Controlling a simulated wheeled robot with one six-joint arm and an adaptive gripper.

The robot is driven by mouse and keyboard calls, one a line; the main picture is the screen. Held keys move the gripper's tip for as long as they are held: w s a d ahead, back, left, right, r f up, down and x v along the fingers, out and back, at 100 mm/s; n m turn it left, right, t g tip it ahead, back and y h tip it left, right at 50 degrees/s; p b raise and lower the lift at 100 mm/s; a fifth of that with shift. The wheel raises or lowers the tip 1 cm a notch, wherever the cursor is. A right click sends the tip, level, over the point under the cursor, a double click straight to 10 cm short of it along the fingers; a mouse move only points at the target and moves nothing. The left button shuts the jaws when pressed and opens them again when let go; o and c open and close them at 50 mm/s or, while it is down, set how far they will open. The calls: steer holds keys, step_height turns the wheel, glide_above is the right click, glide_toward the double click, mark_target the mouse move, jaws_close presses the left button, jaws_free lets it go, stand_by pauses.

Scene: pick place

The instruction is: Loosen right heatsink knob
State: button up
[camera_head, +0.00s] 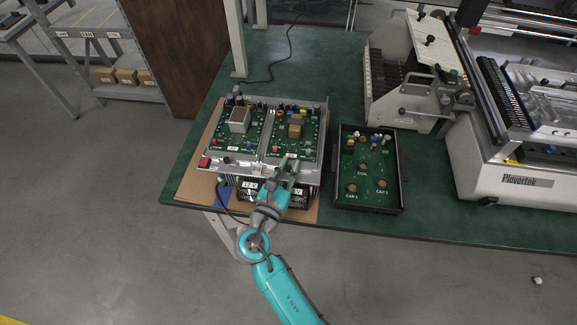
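Two green circuit boards sit side by side in a silver metal fixture (264,175) on the table. The left board (223,136) carries a silver block (239,119). The right board (310,146) carries a gold-brown block (296,128). My gripper (288,162) is over the front edge of the right board, in front of the gold-brown block and apart from it. Its fingers are small and grey in the picture, and I cannot tell whether they are open or shut. I cannot make out the right heatsink knob; my gripper and wrist cover part of the fixture's front.
A black tray (338,196) with a green panel stands close on the right. Beyond it stands a large white machine (507,185). A red button (205,162) is at the fixture's left front. The green tabletop (330,75) is mostly clear behind, apart from a black cable (283,62).

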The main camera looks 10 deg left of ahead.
jaws_close()
steer(key=shift+n+y, duration=0.3)
steer(key=shift+y, duration=0.2)
steer(key=shift+d+n+t+y, duration=0.1)
steer(key=shift+n+t+y, duration=0.2)
steer(key=shift+n+y, duration=1.7)
steer(key=shift+y, duration=1.1)
steer(key=shift+n+g+y, duration=0.4)
steer(key=shift+n+y, duration=0.4)
steer(key=shift+y, duration=0.4)
steer(key=o, duration=0.7)
jaws_free()
steer(key=shift+c, duration=0.2)
